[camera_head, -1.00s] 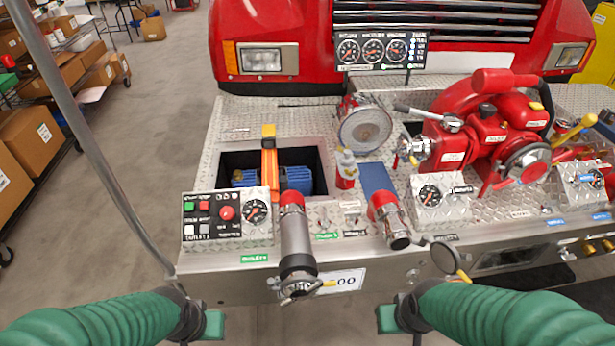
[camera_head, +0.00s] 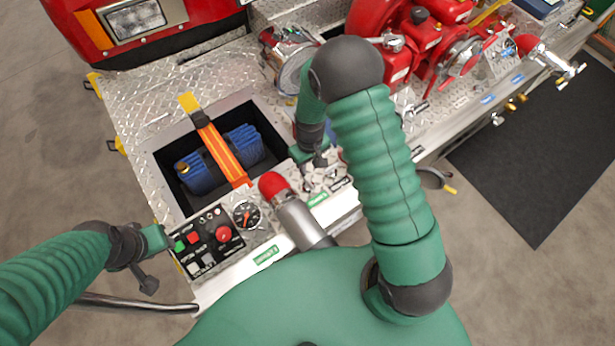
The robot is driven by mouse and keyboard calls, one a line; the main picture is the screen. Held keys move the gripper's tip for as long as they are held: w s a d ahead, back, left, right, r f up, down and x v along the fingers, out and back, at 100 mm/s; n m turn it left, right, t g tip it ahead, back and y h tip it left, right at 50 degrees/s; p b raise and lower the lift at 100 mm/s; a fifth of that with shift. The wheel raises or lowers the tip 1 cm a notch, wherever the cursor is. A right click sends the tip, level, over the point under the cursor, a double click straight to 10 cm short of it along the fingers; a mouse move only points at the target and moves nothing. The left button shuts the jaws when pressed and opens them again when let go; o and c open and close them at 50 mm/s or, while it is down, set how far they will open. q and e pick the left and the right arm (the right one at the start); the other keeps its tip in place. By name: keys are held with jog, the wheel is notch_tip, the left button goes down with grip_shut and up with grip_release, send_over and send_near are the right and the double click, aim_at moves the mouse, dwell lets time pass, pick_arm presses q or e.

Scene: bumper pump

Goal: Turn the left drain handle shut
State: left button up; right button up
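The grey left outlet pipe (camera_head: 300,217) with a red upper end slopes down from the front deck. Its lower end, where a yellow handle showed earlier, is hidden behind my green body. Which handle is the left drain handle, I cannot tell. A dark curved part with a yellow tip (camera_head: 449,190) shows below the front edge, right of my arm. My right gripper (camera_head: 310,157) is over the deck beside the open well, above and right of the pipe. My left gripper (camera_head: 152,250) is left of the control panel. Neither gripper's finger gap is clear, and I see nothing held.
A control panel (camera_head: 205,240) with buttons sits left of the pipe. Red pump parts (camera_head: 420,45) stand at the upper right. Several brass valves (camera_head: 510,107) line the front edge. The floor right is open, with a dark mat (camera_head: 540,150).

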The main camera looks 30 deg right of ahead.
aim_at(308, 180)
jog(key=f, duration=0.6)
jog(key=f+p, duration=0.1)
jog(key=f, duration=0.3)
jog(key=shift+w, duration=0.35)
jog(key=shift+f, duration=0.3)
jog(key=shift+s+a, duration=0.2)
jog(key=shift+s, duration=0.05)
jog(key=shift+w+d+f, duration=0.1)
jog(key=shift+d, duration=0.2)
grip_shut()
jog(key=shift+a, duration=0.1)
